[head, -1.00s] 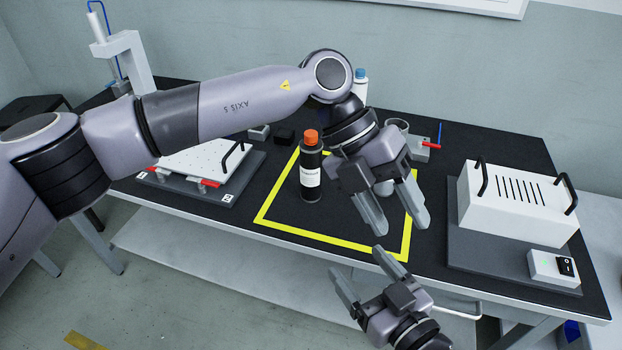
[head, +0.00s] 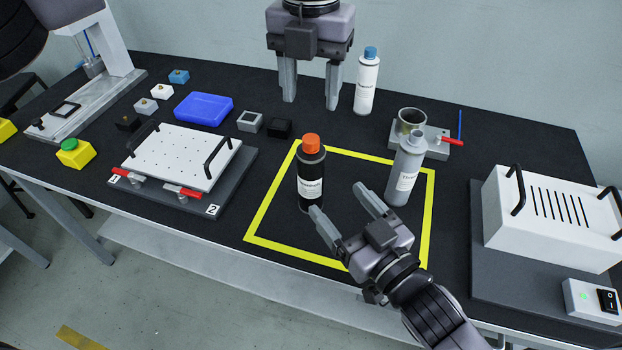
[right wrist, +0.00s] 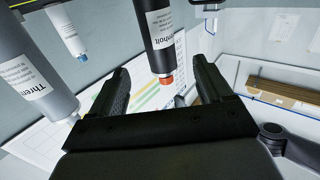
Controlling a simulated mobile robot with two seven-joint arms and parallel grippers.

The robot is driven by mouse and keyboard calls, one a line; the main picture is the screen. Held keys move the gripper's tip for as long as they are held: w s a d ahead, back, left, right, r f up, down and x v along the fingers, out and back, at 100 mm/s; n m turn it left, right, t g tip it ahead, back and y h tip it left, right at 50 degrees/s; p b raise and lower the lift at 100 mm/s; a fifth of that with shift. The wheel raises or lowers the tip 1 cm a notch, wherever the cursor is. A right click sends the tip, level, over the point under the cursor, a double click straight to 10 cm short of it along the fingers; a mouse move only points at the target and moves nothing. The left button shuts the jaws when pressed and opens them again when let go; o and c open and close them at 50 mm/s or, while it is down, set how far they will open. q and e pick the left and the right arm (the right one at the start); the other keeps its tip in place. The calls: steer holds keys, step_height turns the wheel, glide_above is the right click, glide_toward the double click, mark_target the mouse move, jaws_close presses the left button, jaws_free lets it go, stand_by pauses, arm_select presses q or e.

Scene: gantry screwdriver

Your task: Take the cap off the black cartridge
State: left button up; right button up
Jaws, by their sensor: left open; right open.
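The black cartridge (head: 311,183) stands upright inside the yellow outline on the table, with its orange cap (head: 311,143) on top. In the right wrist view the black cartridge (right wrist: 158,30) and its orange cap (right wrist: 166,80) show between the fingers, beyond the tips. My right gripper (head: 340,205) is open and empty, low at the cartridge's right; its left fingertip is close to the cartridge's base, and I cannot tell if they touch. My left gripper (head: 311,103) is open and empty, raised behind the cartridge near the table's back edge.
A grey cartridge (head: 406,170) stands close to the right gripper, at the outline's right side. A white bottle with blue cap (head: 367,82) stands behind. A metal cup fixture (head: 436,143), perforated white plate (head: 180,157), blue box (head: 203,108) and white slotted box (head: 550,215) surround the outline.

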mark_target(318, 178)
steer(key=x, duration=1)
